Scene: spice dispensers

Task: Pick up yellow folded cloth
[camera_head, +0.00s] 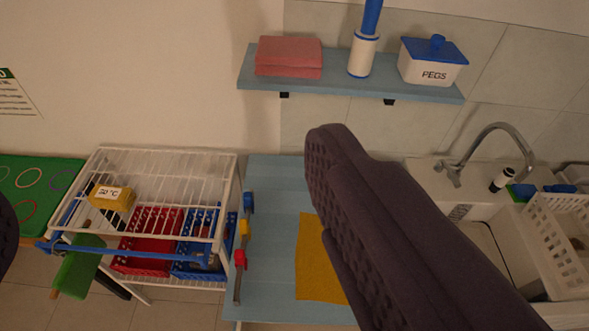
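A yellow cloth (315,262) lies flat on the light blue counter (272,195). Its right part is hidden behind one finger of my gripper, so I cannot see its full outline or how it is folded. My gripper (166,190) is open, its dark ridged fingers wide apart. One finger reaches in from the lower right across the counter. Only a sliver of the other shows at the left edge. Nothing is held between them. The cloth appears farther from the camera than the fingers.
A white wire rack (165,160) with red and blue baskets and a yellow box (112,197) stands left of the counter. Above, a blue shelf (345,90) holds pink folded cloths (288,56), a roller and a pegs box (432,62). A sink tap (490,135) is at right.

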